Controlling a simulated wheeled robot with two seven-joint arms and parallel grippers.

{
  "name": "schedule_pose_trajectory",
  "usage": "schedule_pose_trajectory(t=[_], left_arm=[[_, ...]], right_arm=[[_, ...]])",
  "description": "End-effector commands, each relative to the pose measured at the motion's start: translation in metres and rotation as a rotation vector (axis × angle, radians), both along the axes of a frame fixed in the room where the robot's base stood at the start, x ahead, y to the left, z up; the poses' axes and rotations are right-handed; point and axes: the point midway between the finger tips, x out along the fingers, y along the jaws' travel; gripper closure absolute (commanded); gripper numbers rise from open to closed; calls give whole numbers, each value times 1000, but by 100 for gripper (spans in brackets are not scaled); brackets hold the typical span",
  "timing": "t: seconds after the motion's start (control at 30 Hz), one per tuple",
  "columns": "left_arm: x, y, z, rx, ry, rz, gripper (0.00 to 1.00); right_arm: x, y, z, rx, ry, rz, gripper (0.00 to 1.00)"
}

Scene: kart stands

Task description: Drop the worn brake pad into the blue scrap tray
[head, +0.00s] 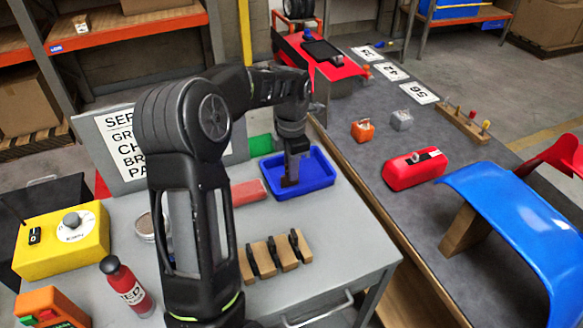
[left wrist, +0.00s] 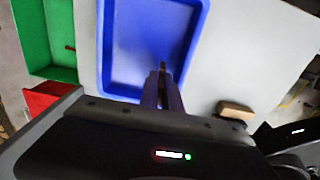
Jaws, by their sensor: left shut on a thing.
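The blue scrap tray (head: 324,168) sits on the grey work surface in the head view, and its blue rim also shows in the left wrist view (left wrist: 196,42). My left gripper (head: 292,172) points down inside the outline of the tray. It is shut on a small dark brown piece, the worn brake pad (head: 289,182), of which only a little shows below the fingers. In the left wrist view my left gripper (left wrist: 162,82) shows over the tray's near edge, with a dark tip of the pad (left wrist: 162,66) between the fingers. I cannot tell whether the pad touches the tray floor. My right gripper is not in view.
A wooden rack (head: 275,258) with black pads stands in front of the tray. A flat red piece (head: 249,194) lies left of it, and a green tray (head: 260,147) behind. A yellow box (head: 62,242) and red bottle (head: 127,285) stand left. A dark bench (head: 385,145) runs along the right.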

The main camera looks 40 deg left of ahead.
Motion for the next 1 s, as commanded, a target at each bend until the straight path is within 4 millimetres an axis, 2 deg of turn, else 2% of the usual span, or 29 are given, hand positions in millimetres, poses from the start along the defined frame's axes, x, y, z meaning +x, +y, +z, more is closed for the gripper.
schedule_pose_trajectory(t=[0.13,0.17,0.4,0.73,0.87,1.0], left_arm=[[0,0,-1,0,0,0,100],[0,0,-1,0,0,0,90],[0,0,-1,0,0,0,71],[0,0,2,1,0,0,70],[0,1,15,1,-2,1,70],[1,1,33,2,-5,1,70]], right_arm=[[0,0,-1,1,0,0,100],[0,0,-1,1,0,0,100],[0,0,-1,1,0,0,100],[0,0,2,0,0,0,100],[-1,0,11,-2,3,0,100],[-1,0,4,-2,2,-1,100]])
